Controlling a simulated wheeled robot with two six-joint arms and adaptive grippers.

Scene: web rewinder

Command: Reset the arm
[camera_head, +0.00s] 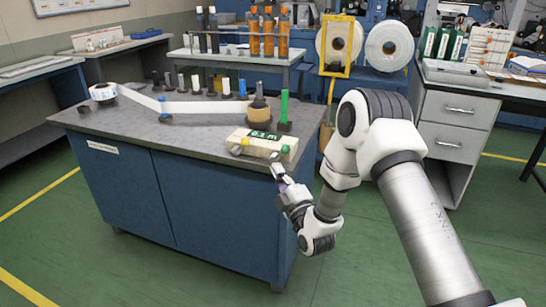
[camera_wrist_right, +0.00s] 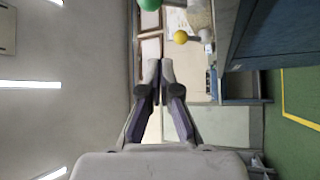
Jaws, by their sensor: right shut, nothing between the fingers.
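My right arm (camera_head: 400,180) reaches in from the right side of the head view. Its gripper (camera_head: 277,162) is at the front right corner of the blue workbench, close to the cream control box (camera_head: 262,143) with the green display. In the right wrist view the two fingers of the right gripper (camera_wrist_right: 160,75) are together at their tips, with nothing between them. A yellow knob (camera_wrist_right: 181,37) and a green knob (camera_wrist_right: 150,4) show beyond the fingertips there. My left gripper is in neither view.
The workbench (camera_head: 120,131) carries a white web strip (camera_head: 190,107), a small roll (camera_head: 103,92) and a row of coloured posts. Large white rolls (camera_head: 389,46) stand behind it. A grey drawer desk (camera_head: 452,125) is at the right. Green floor (camera_head: 400,270) is open in front.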

